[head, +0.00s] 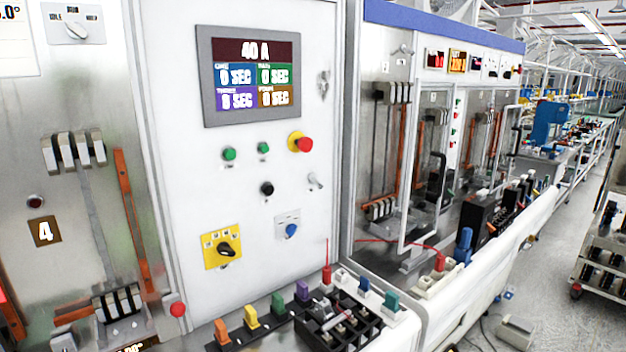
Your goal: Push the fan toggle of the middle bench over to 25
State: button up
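A white control panel (175,95) fills the middle of the head view. A small silver toggle lever (316,181) sticks out at its right side, below the red button; I see no readable fan label or 25 mark by it. Another small lever (403,50) sits high on the bench farther right, also without a readable mark. I cannot tell which one is the fan toggle. My gripper is not in view.
The panel holds a 40 A display (250,75), a red mushroom button (304,144), a yellow-plated black knob (224,250) and a blue knob (290,231). Coloured clips and a black fixture (352,328) crowd the ledge below. The aisle floor (555,250) at right is partly open.

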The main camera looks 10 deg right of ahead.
aim_at(320, 186)
jog(key=i+l+u, duration=0.15)
jog(key=u, duration=0.2)
jog(key=i+l+u, duration=0.2)
jog(key=u, duration=0.2)
jog(key=i+l+u, duration=0.2)
jog(key=u, duration=0.15)
jog(key=l, duration=0.1)
